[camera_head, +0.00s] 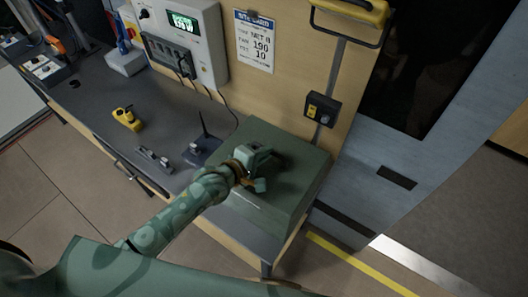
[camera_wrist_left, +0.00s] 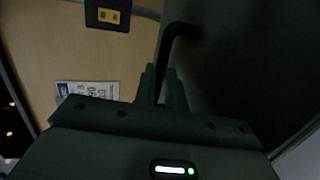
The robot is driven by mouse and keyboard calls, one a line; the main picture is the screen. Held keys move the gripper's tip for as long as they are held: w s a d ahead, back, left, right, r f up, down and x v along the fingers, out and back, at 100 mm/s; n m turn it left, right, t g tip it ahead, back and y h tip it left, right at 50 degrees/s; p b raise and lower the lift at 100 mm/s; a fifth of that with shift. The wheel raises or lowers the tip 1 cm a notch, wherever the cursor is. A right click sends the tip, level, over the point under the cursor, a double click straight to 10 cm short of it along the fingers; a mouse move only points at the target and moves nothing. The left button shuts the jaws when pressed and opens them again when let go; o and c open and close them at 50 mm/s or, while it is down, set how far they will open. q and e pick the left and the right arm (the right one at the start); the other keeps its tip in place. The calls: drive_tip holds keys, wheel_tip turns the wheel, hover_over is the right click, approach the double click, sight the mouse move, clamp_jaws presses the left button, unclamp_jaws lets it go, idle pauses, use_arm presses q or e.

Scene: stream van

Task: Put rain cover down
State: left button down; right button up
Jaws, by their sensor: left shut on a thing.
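The rain cover (camera_head: 312,172) is a dark green, box-shaped cover over the right end of the grey bench. It looks nearly level; I cannot tell whether its lower edge touches the bench. My left gripper (camera_head: 264,167) is at the cover's top, shut on its dark handle. In the left wrist view, the left fingers (camera_wrist_left: 162,88) close around the bent black handle (camera_wrist_left: 180,30), with the cover's dark green face (camera_wrist_left: 240,60) to the right. Whatever is under the cover is hidden. My right gripper is not in view.
On the bench (camera_head: 95,100) are a yellow device (camera_head: 127,118), a small grey part (camera_head: 153,158) and a dark blue device with an antenna (camera_head: 203,148). A white control box (camera_head: 190,40) and a paper card (camera_head: 254,41) are on the wall behind. A doorway opens at right.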

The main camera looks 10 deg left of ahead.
use_arm(q)
drive_tip(key=c, duration=1.5)
unclamp_jaws()
drive_tip(key=shift+o, duration=0.2)
drive_tip(key=shift+r, duration=0.25)
drive_tip(key=p+v, duration=0.1)
drive_tip(key=v, duration=1.1)
drive_tip(key=shift+p, duration=0.3)
drive_tip(key=shift+r, duration=0.1)
